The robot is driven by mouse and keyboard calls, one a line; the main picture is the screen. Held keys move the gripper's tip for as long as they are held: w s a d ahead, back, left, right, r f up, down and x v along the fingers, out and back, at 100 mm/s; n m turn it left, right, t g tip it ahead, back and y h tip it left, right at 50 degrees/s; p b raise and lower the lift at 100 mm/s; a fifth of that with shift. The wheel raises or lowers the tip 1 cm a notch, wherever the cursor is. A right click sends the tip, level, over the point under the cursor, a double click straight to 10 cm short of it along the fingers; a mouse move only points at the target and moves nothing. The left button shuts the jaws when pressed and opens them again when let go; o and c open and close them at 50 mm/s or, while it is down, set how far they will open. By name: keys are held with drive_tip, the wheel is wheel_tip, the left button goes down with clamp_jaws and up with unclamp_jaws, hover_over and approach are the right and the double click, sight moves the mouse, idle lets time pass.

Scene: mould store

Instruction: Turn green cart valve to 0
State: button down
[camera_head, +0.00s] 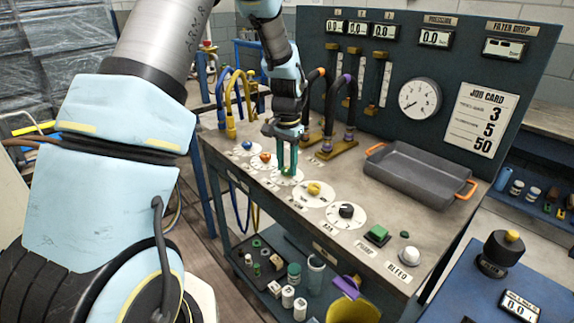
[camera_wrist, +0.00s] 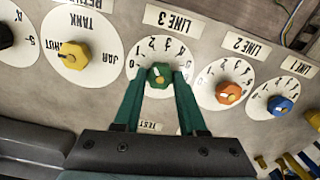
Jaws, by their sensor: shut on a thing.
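The green valve knob (camera_wrist: 159,76) sits on a round white dial (camera_wrist: 158,52) labelled LINE 3, seen upside down in the wrist view. A small pale mark shows on the knob, but I cannot tell which number it points at. My gripper (camera_wrist: 160,84) has green fingers, one on each side of the knob, shut on it. In the head view my gripper (camera_head: 289,169) points down onto the cart top, and its fingers mostly hide the green knob.
Orange (camera_wrist: 228,93) and blue (camera_wrist: 281,105) knobs stand on one side, a yellow knob (camera_wrist: 73,55) on the other. A grey tray (camera_head: 415,175) with orange handles lies on the cart top. Hoses with purple and orange collars (camera_head: 346,105) rise behind my gripper. A gauge panel (camera_head: 420,60) stands at the back.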

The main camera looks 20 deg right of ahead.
sight(287, 168)
drive_tip(key=n, duration=0.5)
drive_tip(key=shift+n, duration=0.3)
drive_tip(key=n+p, duration=0.1)
drive_tip(key=n, duration=0.3)
drive_tip(key=shift+n, duration=0.4)
drive_tip(key=shift+c, duration=2.3)
unclamp_jaws()
drive_tip(key=shift+r, duration=0.1)
wheel_tip(287, 168, up, 11)
drive_tip(key=b, duration=0.2)
drive_tip(key=shift+f, duration=0.2)
